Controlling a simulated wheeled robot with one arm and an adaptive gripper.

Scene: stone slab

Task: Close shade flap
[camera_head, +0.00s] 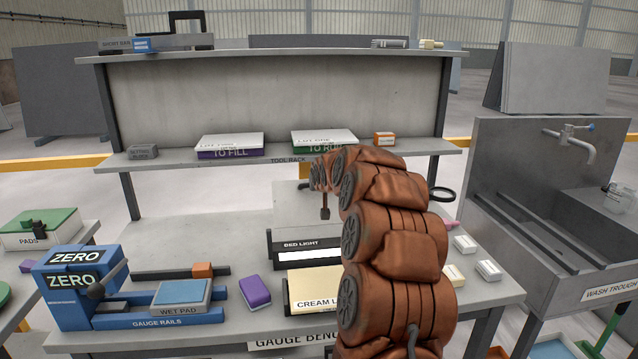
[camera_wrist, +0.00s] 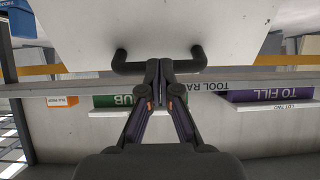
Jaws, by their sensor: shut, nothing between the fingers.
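In the wrist view, a pale grey panel (camera_wrist: 150,22), which looks like the shade flap, fills the top centre and carries a black bar handle (camera_wrist: 122,66). My gripper (camera_wrist: 160,68) is shut, its two fingertips together at the middle of the handle. They overlap the bar in the picture; I cannot tell whether they touch it. In the head view, a pale panel (camera_head: 292,207) stands tilted above the BED LIGHT box (camera_head: 295,257), its right part hidden by my arm. A small dark piece hangs in front of it. My gripper is not clearly seen there.
The tool rack shelf (camera_head: 176,159) runs behind, bearing a TO FILL box (camera_head: 229,147) and a green-banded box (camera_head: 322,139). A CREAM box (camera_head: 313,290), purple block (camera_head: 255,291) and blue gauge rails (camera_head: 150,318) occupy the bench front. A wash trough (camera_head: 545,235) stands right.

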